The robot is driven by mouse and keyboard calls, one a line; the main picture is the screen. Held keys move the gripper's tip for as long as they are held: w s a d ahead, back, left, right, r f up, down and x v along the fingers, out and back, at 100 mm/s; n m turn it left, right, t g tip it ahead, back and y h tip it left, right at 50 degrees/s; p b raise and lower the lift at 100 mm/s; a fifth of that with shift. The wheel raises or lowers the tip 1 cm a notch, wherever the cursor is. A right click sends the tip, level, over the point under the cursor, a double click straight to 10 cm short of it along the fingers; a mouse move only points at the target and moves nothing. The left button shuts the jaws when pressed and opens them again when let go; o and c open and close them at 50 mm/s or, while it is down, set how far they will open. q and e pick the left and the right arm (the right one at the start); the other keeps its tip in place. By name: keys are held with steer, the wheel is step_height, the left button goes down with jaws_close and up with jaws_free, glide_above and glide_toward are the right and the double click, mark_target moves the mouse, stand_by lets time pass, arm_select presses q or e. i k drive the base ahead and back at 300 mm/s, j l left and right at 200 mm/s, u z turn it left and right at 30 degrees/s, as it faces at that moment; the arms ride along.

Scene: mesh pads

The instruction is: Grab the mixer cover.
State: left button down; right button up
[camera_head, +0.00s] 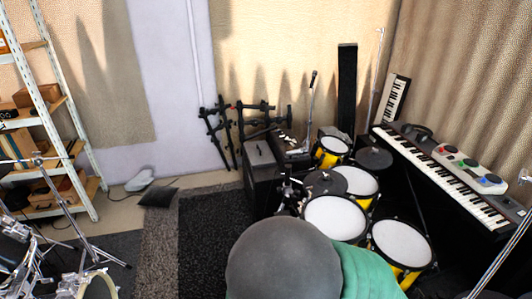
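I cannot single out a mixer cover for certain. A dark, box-like device (291,147), possibly a mixer, rests on or against a black speaker-like box (260,165) near the back wall. A green, cloth-like shape (370,276) shows at the bottom edge, partly behind a large round grey shape (284,260); I cannot tell what either is. Neither of my grippers is in view.
Drums with white heads and yellow shells (335,217) fill the middle right. A long keyboard (440,180) carries a grey pad unit (469,168). A white-framed shelf (52,120) and a stand (68,205) are left. Dark carpet (212,235) is clear at centre-left.

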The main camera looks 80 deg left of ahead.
mark_target(259, 155)
steer(key=j, duration=2.65)
steer(key=j+u, duration=0.1)
steer(key=j, duration=1.2)
steer(key=i+j, duration=0.1)
steer(key=j, duration=2.55)
steer(key=i+u, duration=0.05)
